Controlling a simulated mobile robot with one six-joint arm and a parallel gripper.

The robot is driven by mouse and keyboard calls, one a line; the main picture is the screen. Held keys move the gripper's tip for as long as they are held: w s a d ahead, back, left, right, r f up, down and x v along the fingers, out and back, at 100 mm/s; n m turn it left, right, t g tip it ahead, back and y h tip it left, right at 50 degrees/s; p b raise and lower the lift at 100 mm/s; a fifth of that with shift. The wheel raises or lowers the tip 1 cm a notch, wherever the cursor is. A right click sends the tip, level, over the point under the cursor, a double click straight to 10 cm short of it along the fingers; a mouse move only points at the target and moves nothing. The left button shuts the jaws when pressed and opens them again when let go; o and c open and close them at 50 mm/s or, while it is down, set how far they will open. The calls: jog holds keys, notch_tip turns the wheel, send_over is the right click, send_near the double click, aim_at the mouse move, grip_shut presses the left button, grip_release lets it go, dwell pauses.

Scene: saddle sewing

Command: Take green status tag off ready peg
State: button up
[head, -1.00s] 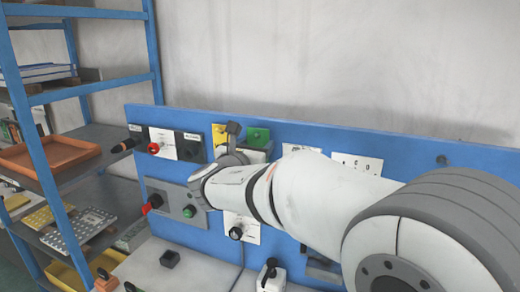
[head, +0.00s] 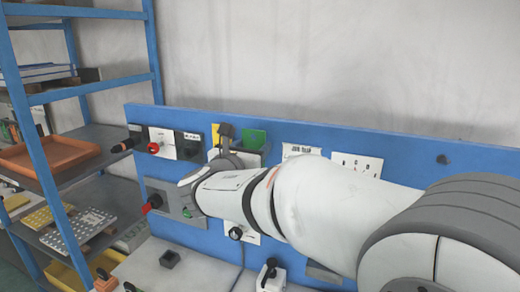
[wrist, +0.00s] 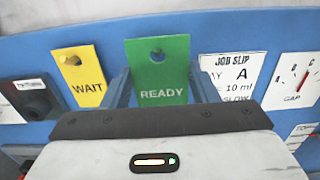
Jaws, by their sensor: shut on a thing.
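The green READY tag (wrist: 160,76) is upright in the wrist view, between the two fingers of my gripper (wrist: 160,92), which is shut on its side edges. A round dark spot shows near the tag's top; I cannot tell whether the peg still passes through it. In the head view the green tag (head: 254,139) shows above my wrist, in front of the blue board. My fingertips are mostly hidden there by my wrist. The yellow WAIT tag (wrist: 80,74) hangs to the left of the green tag.
The blue board (head: 310,135) carries a job slip (wrist: 228,76) and a gap gauge (wrist: 293,80) to the right. A red knob (head: 153,148) and a black-handled switch sit left. A shelf with an orange tray (head: 38,165) stands farther left.

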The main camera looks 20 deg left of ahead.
jog(key=shift+s+a+r, duration=0.1)
jog(key=shift+s+a, duration=0.05)
jog(key=shift+s, duration=1.2)
jog(key=shift+s+a, duration=0.1)
jog(key=shift+s, duration=1.25)
